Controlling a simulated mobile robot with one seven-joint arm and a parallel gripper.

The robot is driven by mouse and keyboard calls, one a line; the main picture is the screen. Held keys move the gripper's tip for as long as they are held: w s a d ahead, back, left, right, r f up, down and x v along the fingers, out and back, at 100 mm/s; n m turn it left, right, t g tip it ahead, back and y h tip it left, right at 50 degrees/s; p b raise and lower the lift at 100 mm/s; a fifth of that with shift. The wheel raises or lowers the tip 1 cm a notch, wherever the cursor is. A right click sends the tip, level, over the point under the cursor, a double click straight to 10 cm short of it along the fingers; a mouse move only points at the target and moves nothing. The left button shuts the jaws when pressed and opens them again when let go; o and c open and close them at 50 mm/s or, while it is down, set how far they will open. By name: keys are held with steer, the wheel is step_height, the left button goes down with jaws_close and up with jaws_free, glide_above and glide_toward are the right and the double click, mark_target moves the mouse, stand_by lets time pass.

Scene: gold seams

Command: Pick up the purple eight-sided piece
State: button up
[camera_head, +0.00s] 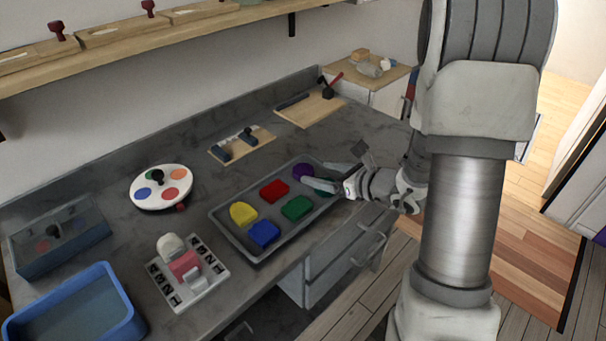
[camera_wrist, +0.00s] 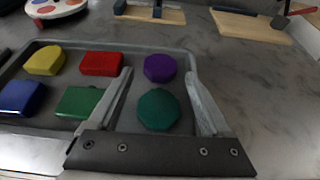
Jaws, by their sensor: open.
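The purple eight-sided piece (camera_wrist: 160,68) lies in the grey tray (camera_wrist: 27,124), toward its far right in the wrist view. In the head view the purple piece (camera_head: 302,171) is partly hidden by my gripper (camera_head: 330,168). My gripper (camera_wrist: 160,84) is open and empty, its fingers spread to the left and right of the purple piece and of a teal eight-sided piece (camera_wrist: 158,110) nearer to me. I cannot tell how high the fingertips are above the tray.
The tray also holds red (camera_wrist: 101,63), yellow (camera_wrist: 45,60), blue (camera_wrist: 20,97) and green (camera_wrist: 77,101) pieces. Wooden boards (camera_head: 241,144) with tools lie behind. A white round palette (camera_head: 161,187) stands to the left. Bare counter lies right of the tray.

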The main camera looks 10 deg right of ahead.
mark_target(303, 169)
steer(key=shift+b+x, duration=0.7)
steer(key=shift+x, duration=2.05)
steer(key=shift+d+f, duration=0.1)
steer(key=shift+f, duration=0.05)
steer(key=c, duration=1.2)
